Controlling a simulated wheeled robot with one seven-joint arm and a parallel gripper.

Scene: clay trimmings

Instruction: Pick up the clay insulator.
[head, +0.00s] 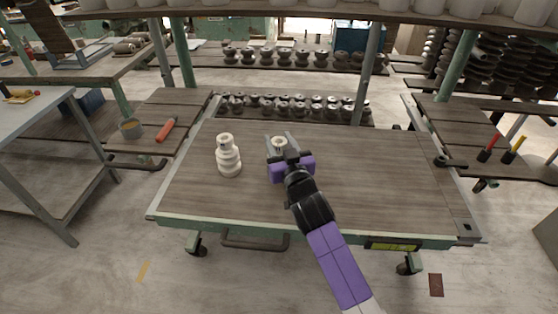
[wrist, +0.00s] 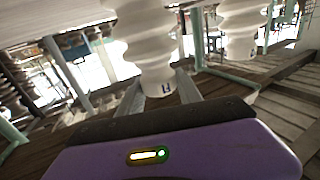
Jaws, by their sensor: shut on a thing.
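A pale cream clay insulator (head: 279,142) stands between my gripper's fingers on the wooden cart top; in the head view my gripper hides most of it. In the wrist view its ribbed body (wrist: 146,40) and narrow marked neck show between the two fingers. My gripper (wrist: 161,92) is shut on this neck. I cannot tell whether its base touches the cart. A second, similar insulator (head: 228,160) stands upright to the left of my gripper, apart from it, and also shows at the right in the wrist view (wrist: 242,30).
The green-framed cart (head: 370,180) has clear planks to the right. Rows of dark and pale insulators (head: 290,105) lie on a low shelf behind it. A tin (head: 131,128) and an orange-handled tool (head: 166,130) lie on the left bench. Green posts rise behind the cart.

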